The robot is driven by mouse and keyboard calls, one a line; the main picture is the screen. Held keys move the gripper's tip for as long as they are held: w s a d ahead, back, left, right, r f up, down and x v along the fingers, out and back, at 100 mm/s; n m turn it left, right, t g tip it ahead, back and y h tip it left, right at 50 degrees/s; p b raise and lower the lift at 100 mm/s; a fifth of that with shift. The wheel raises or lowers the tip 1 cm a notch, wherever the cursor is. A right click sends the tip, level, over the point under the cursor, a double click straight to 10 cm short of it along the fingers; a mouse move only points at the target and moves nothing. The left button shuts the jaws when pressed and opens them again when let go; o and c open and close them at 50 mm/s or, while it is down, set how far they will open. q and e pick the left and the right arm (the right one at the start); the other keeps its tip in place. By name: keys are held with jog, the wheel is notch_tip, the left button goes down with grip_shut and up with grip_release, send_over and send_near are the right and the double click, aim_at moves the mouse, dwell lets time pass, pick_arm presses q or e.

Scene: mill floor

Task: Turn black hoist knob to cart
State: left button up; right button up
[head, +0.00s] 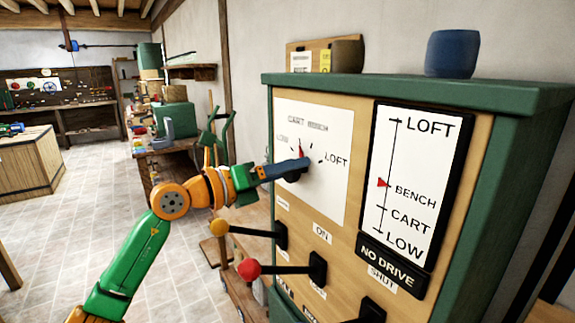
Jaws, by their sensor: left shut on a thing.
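The black hoist knob (293,177) sits on a white dial plate (330,195) on the front of the control cabinet, mostly hidden by my left gripper. The dial is lettered LOW, CART, BENCH and LOFT. A red pointer (301,151) shows above the gripper and points roughly up, towards the CART BENCH lettering; I cannot tell exactly which mark it meets. My left gripper (296,168) comes in from the left and its blue fingers are shut on the knob. On the height scale (408,150), a red marker (383,183) stands at BENCH. My right gripper is not in view.
Below the dial, a yellow-knobbed lever (218,228) and a red-knobbed lever (249,269) stick out from the cabinet (420,82). A NO DRIVE plate (390,257) sits under the scale. A blue pot (452,54) stands on top. Open tiled floor lies left.

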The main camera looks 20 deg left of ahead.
pick_arm(q)
jog(key=shift+n, duration=0.3)
jog(key=o, duration=1.3)
jog(key=shift+o, duration=0.2)
jog(key=shift+w+d, duration=0.1)
